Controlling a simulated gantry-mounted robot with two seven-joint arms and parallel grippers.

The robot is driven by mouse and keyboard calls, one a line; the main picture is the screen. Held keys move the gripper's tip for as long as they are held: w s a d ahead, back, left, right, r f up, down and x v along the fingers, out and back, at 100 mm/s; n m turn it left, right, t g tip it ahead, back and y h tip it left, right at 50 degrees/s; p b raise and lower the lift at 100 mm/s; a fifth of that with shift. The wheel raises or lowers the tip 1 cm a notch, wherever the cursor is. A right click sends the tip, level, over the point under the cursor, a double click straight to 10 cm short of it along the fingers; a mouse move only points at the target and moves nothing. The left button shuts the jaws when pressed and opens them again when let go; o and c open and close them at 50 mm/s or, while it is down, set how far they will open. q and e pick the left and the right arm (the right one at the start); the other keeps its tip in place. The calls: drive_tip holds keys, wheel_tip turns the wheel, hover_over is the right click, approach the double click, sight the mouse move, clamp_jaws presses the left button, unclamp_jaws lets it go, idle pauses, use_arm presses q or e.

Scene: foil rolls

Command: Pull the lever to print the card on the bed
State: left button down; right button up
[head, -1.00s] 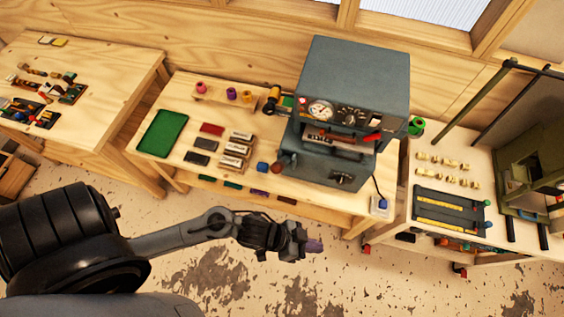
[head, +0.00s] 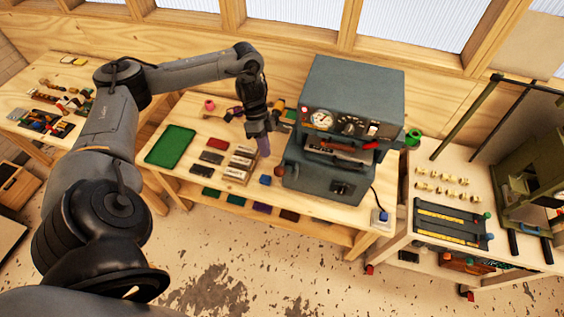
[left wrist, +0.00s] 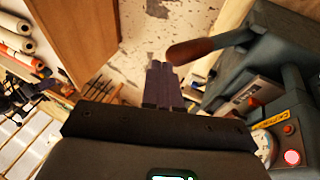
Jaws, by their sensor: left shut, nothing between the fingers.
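The grey-blue press (head: 355,88) stands on the middle table, with a gauge and dials on its front. A brown-red lever handle (head: 279,171) sticks out at its lower left side. In the left wrist view the lever handle (left wrist: 205,47) points leftward from the press, just right of the fingertips. My left gripper (head: 263,147) is shut and empty, pointing down above the table, left of the press. Its fingers (left wrist: 163,82) are together and apart from the handle. The bed (head: 338,158) is in the press opening; I cannot make out the card clearly. My right gripper is not in view.
Colored spools stand behind my arm. A second table (head: 450,190) with tools is at right. The floor in front is clear.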

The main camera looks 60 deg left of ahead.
use_arm(q)
drive_tip(key=w+a+r+t, duration=0.2)
drive_tip(key=w+a+r, duration=0.1)
drive_tip(key=r, duration=0.4)
drive_tip(key=shift+a+y, duration=0.4)
drive_tip(key=shift+a, duration=0.15)
drive_tip(key=shift+w, duration=0.1)
drive_tip(key=b, duration=0.6)
approach(285, 170)
wheel_tip(285, 170, down, 2)
drive_tip(key=shift+f+p, duration=0.25)
drive_tip(key=shift+p, duration=0.8)
drive_tip(key=shift+s+d+f, duration=0.2)
drive_tip(key=shift+d+f, duration=0.2)
drive_tip(key=shift+f, duration=0.4)
